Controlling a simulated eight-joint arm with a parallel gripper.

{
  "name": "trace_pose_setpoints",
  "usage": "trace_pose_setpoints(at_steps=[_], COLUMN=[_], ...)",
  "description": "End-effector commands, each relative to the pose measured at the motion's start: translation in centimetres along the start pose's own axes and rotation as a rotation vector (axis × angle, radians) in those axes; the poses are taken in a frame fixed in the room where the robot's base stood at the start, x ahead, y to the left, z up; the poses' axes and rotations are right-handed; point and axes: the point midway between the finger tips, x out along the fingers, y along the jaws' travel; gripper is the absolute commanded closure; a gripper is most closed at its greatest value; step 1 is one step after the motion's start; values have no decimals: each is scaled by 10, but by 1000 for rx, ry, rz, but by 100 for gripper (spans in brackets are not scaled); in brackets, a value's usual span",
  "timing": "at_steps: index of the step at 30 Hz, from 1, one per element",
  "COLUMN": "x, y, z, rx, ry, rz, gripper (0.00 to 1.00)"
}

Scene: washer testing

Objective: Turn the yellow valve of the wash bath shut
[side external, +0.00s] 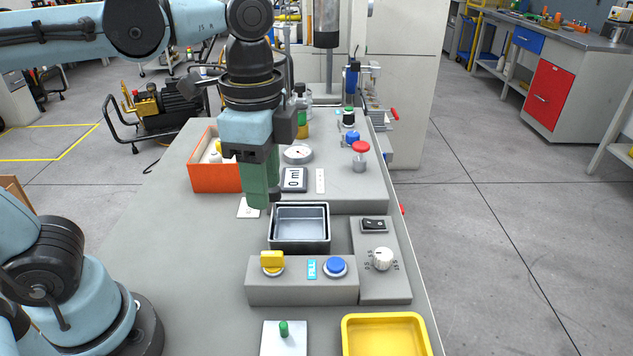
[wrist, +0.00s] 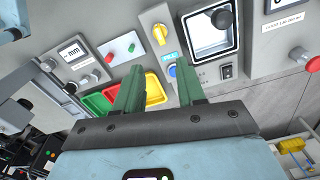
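The yellow valve (side external: 272,262) is a bar-shaped handle on a round base, at the left of a low grey panel block (side external: 302,291). It also shows at the upper middle of the wrist view (wrist: 160,33). The wash bath (side external: 301,245) is a dark-rimmed rectangular basin just behind that block. My gripper (side external: 264,203) hangs above the bath's left rear side, behind and above the valve, not touching it. In the wrist view my gripper (wrist: 157,66) has two green fingers well apart with nothing between them. The valve lies beyond the fingertips, unobstructed.
A blue button (side external: 336,266) sits right of the valve on the same block. A white dial (side external: 382,259) and black switch (side external: 374,225) are further right. A yellow tray (side external: 386,318) and a plate with a green peg (side external: 283,329) are in front. An orange-red box (side external: 214,180) stands behind left.

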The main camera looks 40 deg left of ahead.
Motion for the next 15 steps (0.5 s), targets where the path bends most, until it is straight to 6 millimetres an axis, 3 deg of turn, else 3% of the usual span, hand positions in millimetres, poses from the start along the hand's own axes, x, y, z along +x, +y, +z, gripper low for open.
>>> trace_pose_setpoints(at_steps=[8,15], x=[20,51], y=[0,0], z=[0,0], rx=[2,2], ry=[0,0], rz=[0,0], gripper=[61,61])
